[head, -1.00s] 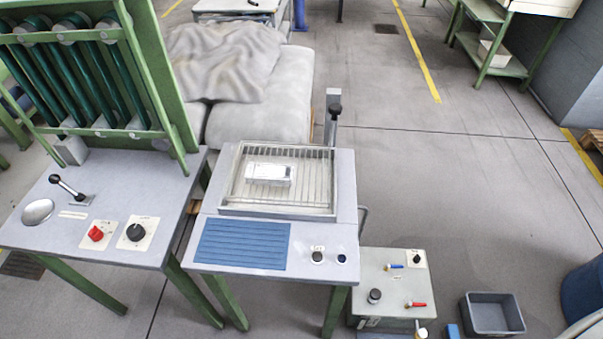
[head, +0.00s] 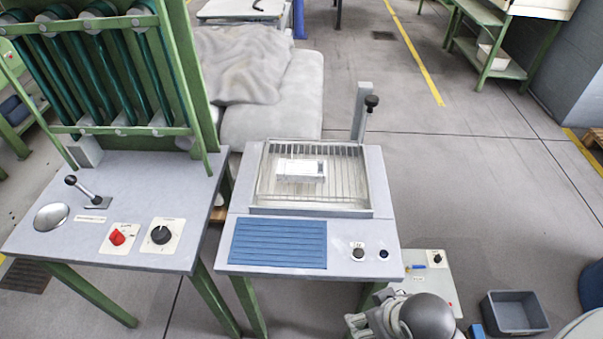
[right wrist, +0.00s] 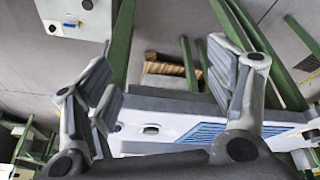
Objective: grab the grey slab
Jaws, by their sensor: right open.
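The grey slab (head: 301,170), a pale, flat rectangular block, lies on the wire rack inside the shallow metal tray (head: 310,210) on the middle table. My right gripper (head: 360,322) shows at the bottom edge of the head view, in front of and below the table's right front corner, well apart from the slab. In the right wrist view its two fingers (right wrist: 162,78) are spread wide with nothing between them. The slab cannot be made out in that view. My left gripper is not in view.
The table's front carries a blue ribbed mat (head: 278,243) and two knobs (head: 358,254). A post with a black knob (head: 371,101) rises behind the tray's right corner. A control desk (head: 120,225) with a green frame stands left. A grey bin (head: 515,312) sits on the floor at right.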

